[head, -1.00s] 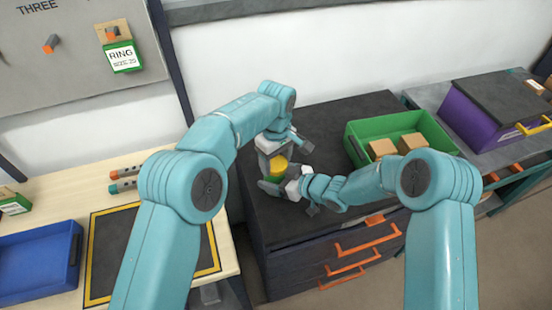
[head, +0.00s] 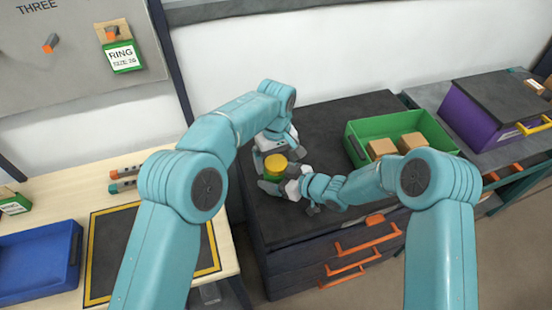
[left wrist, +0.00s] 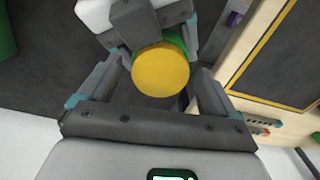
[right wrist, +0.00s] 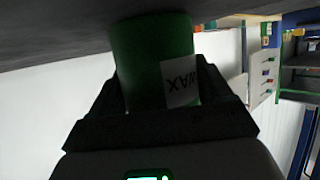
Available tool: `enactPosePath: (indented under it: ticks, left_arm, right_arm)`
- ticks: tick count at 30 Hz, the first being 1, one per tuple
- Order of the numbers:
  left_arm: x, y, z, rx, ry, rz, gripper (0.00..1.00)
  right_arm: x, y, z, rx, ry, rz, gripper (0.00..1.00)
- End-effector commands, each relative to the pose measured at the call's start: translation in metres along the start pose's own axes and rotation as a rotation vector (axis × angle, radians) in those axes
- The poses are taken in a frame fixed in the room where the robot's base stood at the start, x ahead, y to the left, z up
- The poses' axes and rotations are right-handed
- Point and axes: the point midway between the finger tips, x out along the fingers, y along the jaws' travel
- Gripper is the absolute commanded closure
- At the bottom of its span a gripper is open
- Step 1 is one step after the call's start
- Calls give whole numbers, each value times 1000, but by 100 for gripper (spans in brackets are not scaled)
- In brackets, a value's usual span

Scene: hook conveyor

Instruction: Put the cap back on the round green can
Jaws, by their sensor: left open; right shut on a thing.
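The round green can (head: 274,176) stands upright on the dark cabinet top. Its yellow cap (head: 275,164) sits on top of it, looking level. In the left wrist view the cap (left wrist: 160,70) is a yellow disc between and beyond my open left fingers, with dark gaps on both sides. My left gripper (head: 278,152) is open and empty just behind the can. My right gripper (head: 284,186) is shut on the can body from the front right. In the right wrist view the green can (right wrist: 153,65) with a white "WAX" label is between the fingers; the cap is hidden there.
A green bin (head: 362,130) with brown boxes stands to the right on the cabinet top (head: 330,115). A purple box (head: 490,118) is farther right. Left are a wooden bench with a blue tray (head: 75,262) and a black mat (head: 105,245). The cabinet top behind the can is clear.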

Motion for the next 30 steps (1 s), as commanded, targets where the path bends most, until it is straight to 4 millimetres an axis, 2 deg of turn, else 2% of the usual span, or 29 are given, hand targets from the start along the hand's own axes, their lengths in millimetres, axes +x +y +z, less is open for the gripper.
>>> enactPosePath:
  ticks: [10, 18, 20, 26, 30]
  left_arm:
    - [-42, 0, 0, -1, 2, 3, 9]
    - [-44, 0, 0, 0, 0, 1, 9]
    - [-44, 0, 0, 0, 0, 1, 0]
    - [-44, 0, 0, 0, 1, 1, 0]
    - [-55, 1, -1, 0, 3, 4, 0]
  right_arm:
    - [0, 1, -1, -1, 3, 1, 100]
    - [0, 1, -1, -1, 3, 1, 100]
    - [0, 1, -1, -1, 3, 1, 100]
    - [0, 1, -1, -1, 3, 1, 100]
    - [0, 1, -1, -1, 3, 1, 100]
